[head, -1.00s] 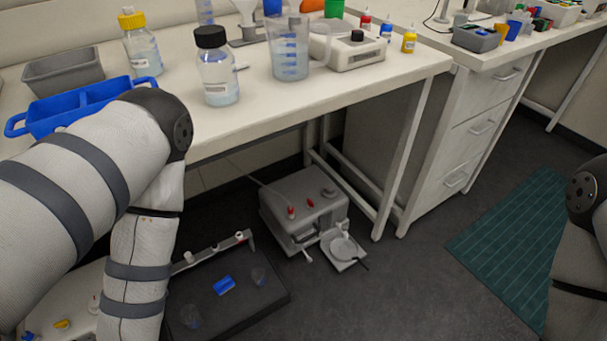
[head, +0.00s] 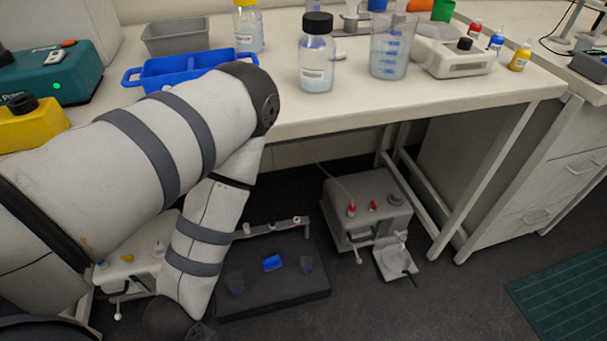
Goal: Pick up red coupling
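Two small red parts sit on top of a grey box unit (head: 345,228) on the floor under the bench. One red part (head: 351,210) stands at the end of a thin pale tube; the other red part (head: 373,206) is just right of it. I cannot tell for sure which is the red coupling. My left arm comes in from the left, bends at the bench edge and reaches down to the lower left, well left of the grey unit. Its gripper does not show. My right gripper is not in view.
A black tray platform (head: 292,290) with a blue block (head: 272,263) lies left of the grey unit. A white unit (head: 135,268) is partly behind my arm. The bench (head: 450,104) carries a bottle (head: 316,62), beaker (head: 390,50) and blue tray (head: 172,74).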

